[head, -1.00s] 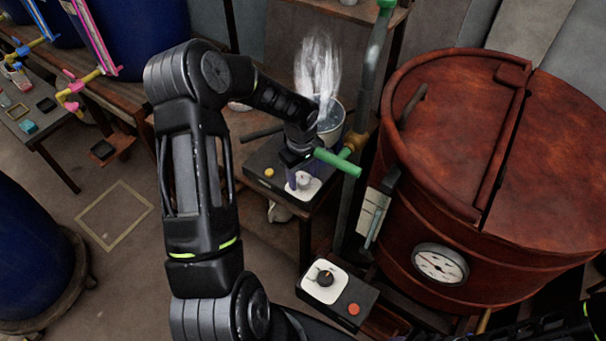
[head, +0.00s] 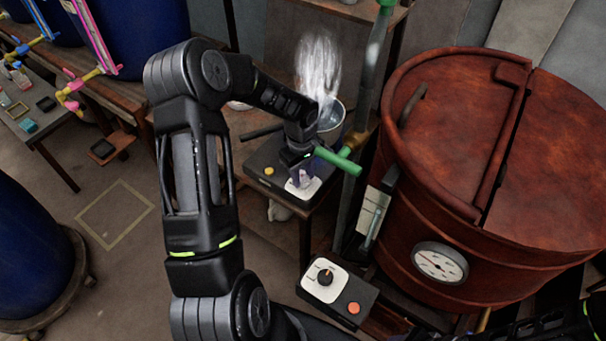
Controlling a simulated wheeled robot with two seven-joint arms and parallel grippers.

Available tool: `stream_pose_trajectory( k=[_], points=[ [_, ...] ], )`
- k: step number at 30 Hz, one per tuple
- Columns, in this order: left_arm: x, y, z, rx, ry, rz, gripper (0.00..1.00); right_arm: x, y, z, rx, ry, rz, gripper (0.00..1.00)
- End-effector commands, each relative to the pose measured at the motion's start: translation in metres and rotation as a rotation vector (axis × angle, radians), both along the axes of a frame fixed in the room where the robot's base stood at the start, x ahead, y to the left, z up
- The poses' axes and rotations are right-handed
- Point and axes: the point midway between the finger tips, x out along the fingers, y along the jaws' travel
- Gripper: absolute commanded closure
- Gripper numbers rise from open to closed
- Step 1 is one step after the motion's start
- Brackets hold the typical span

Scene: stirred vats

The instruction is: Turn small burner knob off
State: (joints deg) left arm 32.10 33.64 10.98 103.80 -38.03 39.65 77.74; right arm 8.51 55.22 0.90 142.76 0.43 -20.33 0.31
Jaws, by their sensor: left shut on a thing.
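The small burner's black control box (head: 263,168) sits on a low wooden stand in the head view, with a yellow-orange lamp (head: 269,171) and a white dial plate (head: 313,188). My left gripper (head: 301,180) points down over this plate and is shut on the burner knob. The fingers and wrist mostly hide the knob, so I cannot read its setting. A metal pot (head: 331,118) stands behind the gripper, with white steam (head: 318,68) rising. My right gripper is not in view.
A green-handled valve (head: 338,161) on a vertical pipe is close beside my left wrist. A large red-brown vat (head: 440,150) with a gauge (head: 440,262) fills the right. A second control box (head: 318,288) with a black knob is in front. Open floor lies left.

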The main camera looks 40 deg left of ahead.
Motion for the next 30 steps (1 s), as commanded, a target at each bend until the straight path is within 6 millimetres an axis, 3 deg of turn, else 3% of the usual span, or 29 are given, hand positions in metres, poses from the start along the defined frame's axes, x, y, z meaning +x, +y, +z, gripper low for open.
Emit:
stream_pose_trajectory(
  k=[14, 30],
  points=[
    [0.000, 0.000, -0.001, 0.000, -0.001, -0.085, 1.00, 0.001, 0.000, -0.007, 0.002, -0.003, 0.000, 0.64],
    [0.001, 0.000, -0.001, 0.001, -0.002, -0.516, 1.00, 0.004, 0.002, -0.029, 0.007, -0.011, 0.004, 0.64]
  ],
)
